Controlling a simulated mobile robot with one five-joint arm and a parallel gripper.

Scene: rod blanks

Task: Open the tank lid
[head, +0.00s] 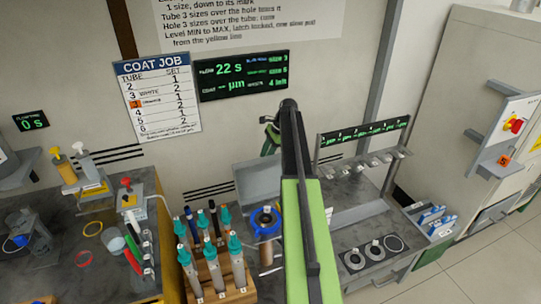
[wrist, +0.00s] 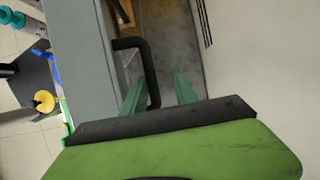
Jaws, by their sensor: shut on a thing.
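The tank lid is a plain grey panel (head: 258,180) at the back of the bench in the head view, partly behind my arm. It looks raised and tilted, though the exact angle is unclear. In the wrist view the grey panel (wrist: 82,60) runs down the left, with a black bent handle (wrist: 146,62) standing out from it. My gripper (head: 270,138) is at the panel's upper edge. In the wrist view my gripper (wrist: 160,84) has its green fingers on either side of the handle and is shut on it. The tank's inside is mostly hidden.
A wooden rack (head: 215,272) of teal-capped tubes and a blue ring part (head: 266,220) stand in front. A hook rack (head: 362,145) is to the right. The wall is close behind my gripper. Bare bench (head: 310,240) lies right of the arm.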

